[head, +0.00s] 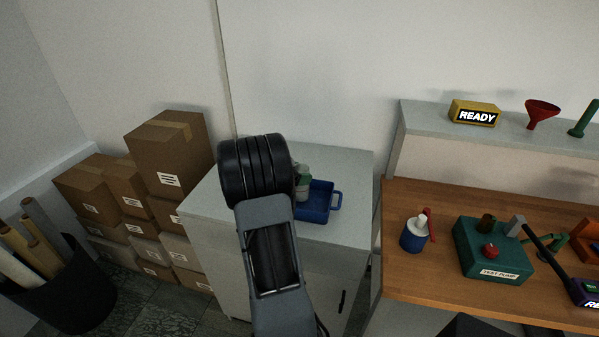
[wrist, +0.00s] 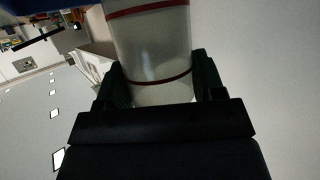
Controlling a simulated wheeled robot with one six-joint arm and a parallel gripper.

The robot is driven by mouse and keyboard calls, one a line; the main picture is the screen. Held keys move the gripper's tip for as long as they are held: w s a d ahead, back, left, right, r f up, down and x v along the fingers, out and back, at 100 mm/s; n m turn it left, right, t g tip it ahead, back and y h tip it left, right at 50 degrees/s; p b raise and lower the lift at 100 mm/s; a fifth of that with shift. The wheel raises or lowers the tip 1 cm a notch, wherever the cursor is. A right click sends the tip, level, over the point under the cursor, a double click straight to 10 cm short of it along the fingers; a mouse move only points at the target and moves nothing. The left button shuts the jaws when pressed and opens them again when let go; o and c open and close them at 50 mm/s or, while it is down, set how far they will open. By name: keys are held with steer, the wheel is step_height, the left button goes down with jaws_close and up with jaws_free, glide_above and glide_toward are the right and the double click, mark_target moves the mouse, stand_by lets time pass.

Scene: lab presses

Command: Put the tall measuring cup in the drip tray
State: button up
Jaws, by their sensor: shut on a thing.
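The tall measuring cup (wrist: 152,45) is a clear, whitish cylinder with red bands, seen close up in the wrist view. My gripper (wrist: 162,82) is shut on it, with one dark finger on each side. In the head view my arm hides most of the gripper (head: 302,172), and only a small pale and green part shows past it. The drip tray (head: 318,208) is blue with a handle on its right and sits on the grey cabinet. The gripper and cup are at the tray's left part; I cannot tell whether the cup touches its floor.
The grey cabinet top (head: 345,165) is bare behind the tray. A wooden bench (head: 395,275) to the right bears a blue-and-white can (head: 413,236) and a green test pump (head: 490,250). Cardboard boxes (head: 168,150) are stacked left of the cabinet, near a black bin (head: 75,295).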

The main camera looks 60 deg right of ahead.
steer(key=shift+f, duration=0.2)
steer(key=o, duration=0.9)
